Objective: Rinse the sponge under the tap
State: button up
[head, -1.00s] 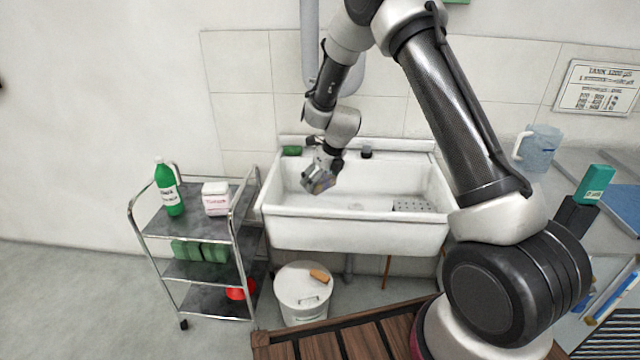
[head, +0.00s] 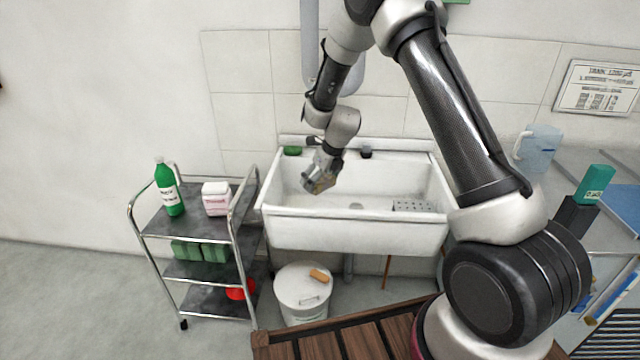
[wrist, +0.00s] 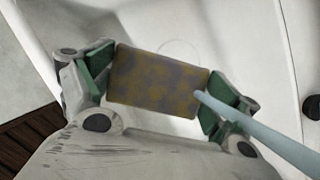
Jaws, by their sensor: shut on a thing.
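My gripper (head: 318,184) is over the left part of the white sink (head: 350,214), pointing down. In the wrist view my gripper (wrist: 158,85) is shut on the sponge (wrist: 150,82), with green pads at both its short ends. The sponge is yellow-brown with grey-purple stains over its face. A pale blue stream (wrist: 265,132), which looks like running water, comes from the lower right and meets the sponge's right end. The tap's spout is not clearly visible behind my wrist in the head view.
A green block (head: 292,151) and a dark knob (head: 366,152) sit on the sink's back ledge. A perforated plate (head: 412,206) lies at the basin's right. A trolley (head: 150,232) stands left, a lidded white bucket (head: 302,288) below. The basin's middle is clear.

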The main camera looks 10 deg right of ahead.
dwell(0.5)
jog(key=shift+s+a, duration=0.25)
jog(key=shift+s, duration=1.1)
jog(key=shift+s+a, duration=0.3)
jog(key=shift+s, duration=1)
jog(key=shift+s+a, duration=0.25)
jog(key=shift+s, duration=1.1)
